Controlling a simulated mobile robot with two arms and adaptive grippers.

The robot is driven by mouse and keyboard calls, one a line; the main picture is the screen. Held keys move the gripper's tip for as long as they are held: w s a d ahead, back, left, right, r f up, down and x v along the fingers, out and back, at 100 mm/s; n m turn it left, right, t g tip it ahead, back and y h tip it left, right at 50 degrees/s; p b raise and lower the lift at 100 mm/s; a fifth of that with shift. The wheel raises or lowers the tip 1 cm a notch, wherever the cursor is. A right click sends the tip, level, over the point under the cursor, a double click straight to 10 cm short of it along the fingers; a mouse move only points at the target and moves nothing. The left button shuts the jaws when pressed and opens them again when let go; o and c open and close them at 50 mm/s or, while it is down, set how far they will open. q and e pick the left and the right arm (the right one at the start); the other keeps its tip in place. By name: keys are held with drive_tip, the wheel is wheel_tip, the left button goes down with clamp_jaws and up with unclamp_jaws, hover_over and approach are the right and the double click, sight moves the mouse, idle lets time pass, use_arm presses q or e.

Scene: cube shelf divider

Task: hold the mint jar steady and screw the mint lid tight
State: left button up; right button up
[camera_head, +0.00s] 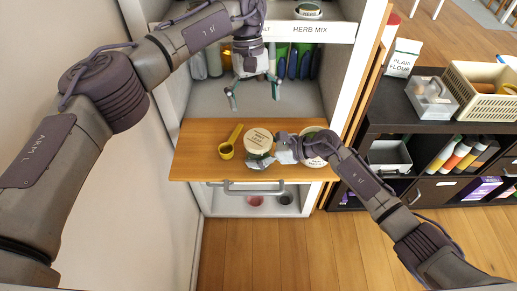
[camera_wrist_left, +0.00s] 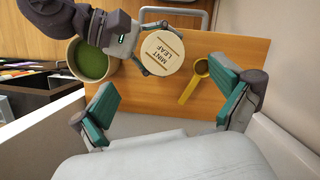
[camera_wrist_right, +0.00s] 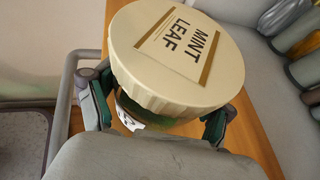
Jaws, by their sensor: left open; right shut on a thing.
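The cream mint lid (camera_head: 259,139), printed "MINT LEAF", sits on top of the mint jar on the wooden board. The lid also shows in the left wrist view (camera_wrist_left: 162,53) and in the right wrist view (camera_wrist_right: 180,50). Below it, part of the jar (camera_wrist_right: 150,116) shows glass, green contents and a white label; how tightly the lid sits cannot be told. My right gripper (camera_head: 268,152) is shut around the jar under the lid, its pads partly hidden. My left gripper (camera_head: 254,95) is open and empty, above and behind the jar, apart from the lid.
A yellow scoop (camera_head: 230,143) lies left of the jar. A round container with green contents (camera_wrist_left: 92,62) stands on its other side, partly behind my right arm in the head view. The wooden board (camera_head: 195,150) has bare room at its left. Cupboard walls (camera_head: 351,75) flank my left gripper.

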drive_tip(key=o, duration=1.2)
drive_tip(key=shift+c, duration=0.2)
use_arm(q)
drive_tip(key=v, duration=0.7)
use_arm(e)
drive_tip(key=v, duration=1.2)
